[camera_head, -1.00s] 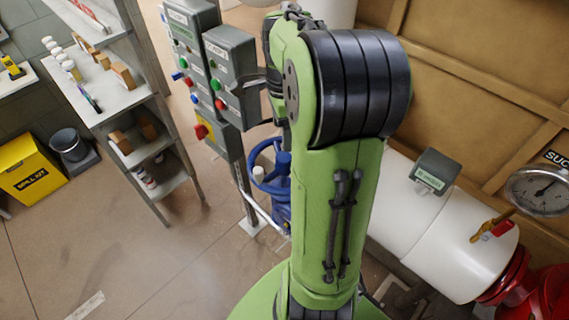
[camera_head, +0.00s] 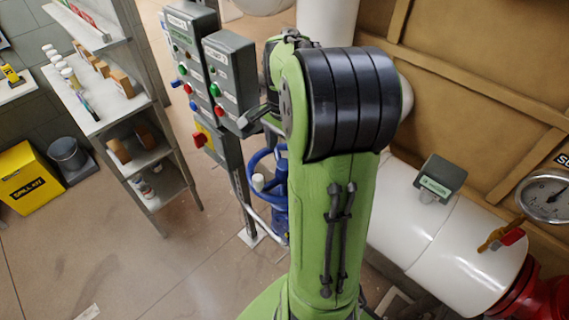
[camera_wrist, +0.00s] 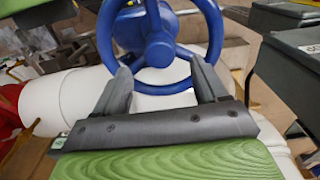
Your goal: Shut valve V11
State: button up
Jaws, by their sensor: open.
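A blue handwheel (camera_wrist: 160,50) with a round rim and spokes fills the upper middle of the wrist view. In the head view the blue valve wheel (camera_head: 262,178) stands below the control boxes, partly hidden by my arm. No V11 tag is readable on it. My gripper (camera_wrist: 160,68) is open, its two dark fingers pointing at the near part of the rim, one on each side of the hub. Nothing is held. Whether the fingers touch the rim cannot be told. In the head view my gripper (camera_head: 260,114) shows small, above the wheel.
Grey control boxes (camera_head: 228,75) with coloured buttons stand close beside my gripper. A white pipe (camera_head: 440,240) with a small grey labelled box (camera_head: 440,178), a yellow-brown lever (camera_head: 497,237) and a gauge (camera_head: 545,196) lie right. A shelf (camera_head: 95,95) and open floor are left.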

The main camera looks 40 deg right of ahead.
jog(key=n, duration=0.5)
jog(key=shift+p, duration=0.3)
jog(key=n, duration=0.5)
